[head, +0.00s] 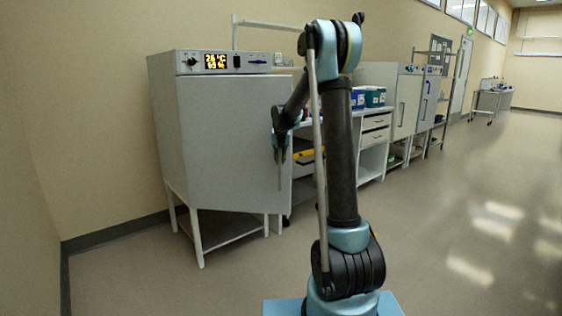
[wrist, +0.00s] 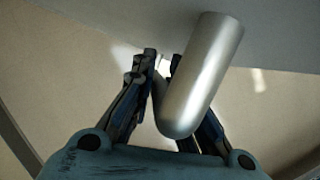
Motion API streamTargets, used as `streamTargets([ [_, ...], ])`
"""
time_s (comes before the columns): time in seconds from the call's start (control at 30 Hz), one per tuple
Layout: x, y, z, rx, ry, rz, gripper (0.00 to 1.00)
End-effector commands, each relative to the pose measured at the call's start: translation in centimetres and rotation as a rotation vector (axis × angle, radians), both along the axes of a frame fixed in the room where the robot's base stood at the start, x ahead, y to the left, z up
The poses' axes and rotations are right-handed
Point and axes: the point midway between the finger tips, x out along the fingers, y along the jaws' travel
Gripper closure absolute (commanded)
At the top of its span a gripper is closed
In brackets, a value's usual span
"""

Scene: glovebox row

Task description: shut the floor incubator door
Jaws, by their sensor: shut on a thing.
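The floor incubator (head: 165,125) is a pale grey cabinet on legs at the left in the head view. Its door (head: 225,140) looks partly open, as its right edge reaches past the cabinet's right side. A vertical silver bar handle (head: 280,180) is near that edge. My gripper (head: 280,150) is at the handle, pointing down. In the wrist view the handle (wrist: 205,75) is a thick silver rod with a rounded end, and my gripper (wrist: 163,65) is shut on it. The fingers partly hide behind the rod, and the gap behind the door is hidden.
A control panel (head: 224,62) with a lit display tops the incubator. To the right are a bench with drawers (head: 376,130), blue and green boxes (head: 368,97) and more grey cabinets (head: 405,100). The floor (head: 470,215) at the front and right is clear.

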Motion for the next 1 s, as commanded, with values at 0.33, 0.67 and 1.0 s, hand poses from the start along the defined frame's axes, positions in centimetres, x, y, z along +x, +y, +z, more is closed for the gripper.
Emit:
streamTargets([
  [0.33, -0.1, 0.1, 0.0, 0.000, 0.000, 0.000, 0.65],
  [0.67, -0.1, 0.1, 0.2, 0.000, 0.000, -0.001, 0.65],
  [1.0, -1.9, 0.1, 4.5, 0.000, 0.000, -0.001, 0.65],
])
